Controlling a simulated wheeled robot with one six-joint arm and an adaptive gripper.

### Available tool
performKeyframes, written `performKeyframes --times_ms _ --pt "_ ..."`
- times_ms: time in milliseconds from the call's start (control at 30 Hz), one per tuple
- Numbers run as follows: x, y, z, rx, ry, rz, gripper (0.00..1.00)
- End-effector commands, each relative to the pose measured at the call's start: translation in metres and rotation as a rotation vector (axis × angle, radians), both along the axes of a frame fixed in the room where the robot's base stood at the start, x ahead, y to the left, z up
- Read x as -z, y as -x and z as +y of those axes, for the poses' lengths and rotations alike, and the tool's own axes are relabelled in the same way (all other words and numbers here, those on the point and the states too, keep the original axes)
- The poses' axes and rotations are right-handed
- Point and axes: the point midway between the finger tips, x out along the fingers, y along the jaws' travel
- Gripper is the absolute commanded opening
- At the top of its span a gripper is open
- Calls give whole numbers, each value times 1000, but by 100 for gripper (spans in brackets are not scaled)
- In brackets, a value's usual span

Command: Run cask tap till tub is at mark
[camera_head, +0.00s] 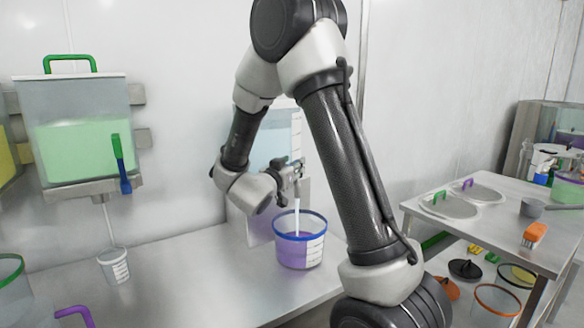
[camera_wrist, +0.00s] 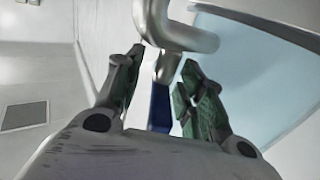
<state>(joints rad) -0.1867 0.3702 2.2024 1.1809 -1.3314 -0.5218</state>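The cask (camera_head: 272,140), a clear tank with pale blue liquid, stands at the wall, partly hidden behind my arm. Its metal tap (camera_wrist: 185,35) fills the top of the wrist view. A pale stream (camera_head: 297,205) falls below it into the blue-rimmed tub (camera_head: 314,228). The tub looks purple in its lower part and bears a white scale panel (camera_head: 315,250); I cannot read which line is the mark. My gripper (camera_head: 291,171) is at the tap. In the wrist view its green-padded fingers (camera_wrist: 160,92) stand apart, with a narrow blue piece (camera_wrist: 160,108) showing between them.
At left, a tank of green liquid (camera_head: 85,150) with a blue-green handle (camera_head: 121,165) hangs above a small white cup (camera_head: 113,266), with a thin pale stream between. The bench (camera_head: 185,285) is clear between cup and tub. A side table (camera_head: 480,235) stands right.

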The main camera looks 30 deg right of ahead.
Motion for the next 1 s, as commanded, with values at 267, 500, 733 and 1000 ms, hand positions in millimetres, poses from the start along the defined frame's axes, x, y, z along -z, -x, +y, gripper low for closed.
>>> performKeyframes --times_ms 267,500,733,1000 --pt "0 0 0 0 0 0 0" --pt "0 1 0 -61 1 0 0" --pt "0 0 0 -72 1 0 0" --pt "0 0 0 -72 1 -1 39"
